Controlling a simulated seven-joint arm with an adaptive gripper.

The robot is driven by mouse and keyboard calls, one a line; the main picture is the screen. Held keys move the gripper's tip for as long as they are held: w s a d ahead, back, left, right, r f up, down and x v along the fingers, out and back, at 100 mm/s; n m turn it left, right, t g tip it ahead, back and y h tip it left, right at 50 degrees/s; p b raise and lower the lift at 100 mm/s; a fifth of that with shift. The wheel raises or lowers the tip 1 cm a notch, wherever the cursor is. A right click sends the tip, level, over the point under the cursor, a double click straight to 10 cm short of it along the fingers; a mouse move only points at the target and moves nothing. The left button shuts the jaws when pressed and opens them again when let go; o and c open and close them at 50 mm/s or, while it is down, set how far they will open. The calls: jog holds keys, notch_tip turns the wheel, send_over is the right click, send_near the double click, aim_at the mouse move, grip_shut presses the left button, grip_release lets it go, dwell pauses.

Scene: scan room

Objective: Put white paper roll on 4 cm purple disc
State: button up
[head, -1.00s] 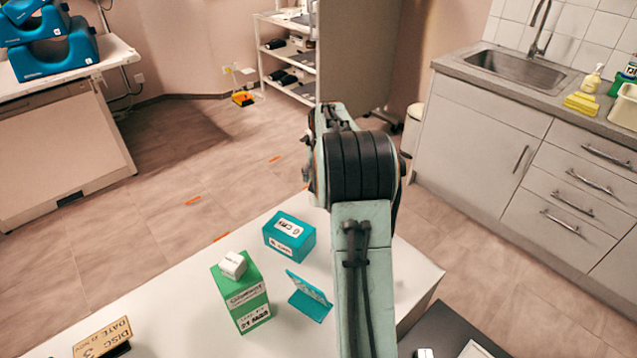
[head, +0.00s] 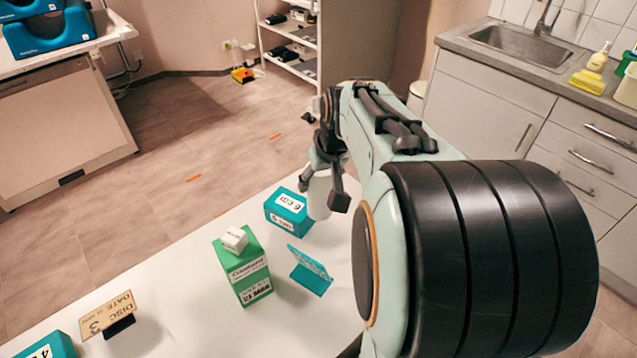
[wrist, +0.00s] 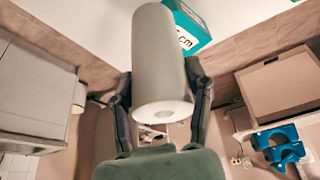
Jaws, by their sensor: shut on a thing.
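The white paper roll (head: 318,197) is held in my gripper (head: 323,190), above the white table by the teal box at the back. In the wrist view the roll (wrist: 158,60) fills the space between the two fingers, with its round end and small core hole facing the camera. No purple disc shows in either view; my arm covers the right part of the table in the head view.
The teal box (head: 289,212) stands behind a green carton (head: 243,268) with a small white block (head: 235,239) on top. A teal stand (head: 310,271) is right of the carton. A date sign (head: 106,314) and another teal box (head: 48,346) are at front left.

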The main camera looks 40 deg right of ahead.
jog(key=s+d+m+h, duration=0.1)
jog(key=s+d+m, duration=0.3)
jog(key=s, duration=0.5)
jog(key=shift+n, duration=0.6)
jog(key=f, duration=0.3)
jog(key=d+f, duration=0.1)
jog(key=f, duration=0.3)
jog(key=shift+d+f, duration=0.1)
jog(key=shift+d, duration=0.1)
jog(key=shift+f, duration=0.15)
jog(key=o, duration=1.2)
jog(key=shift+o, duration=0.2)
jog(key=v, duration=0.7)
jog(key=shift+r, duration=0.4)
jog(key=shift+a, duration=0.15)
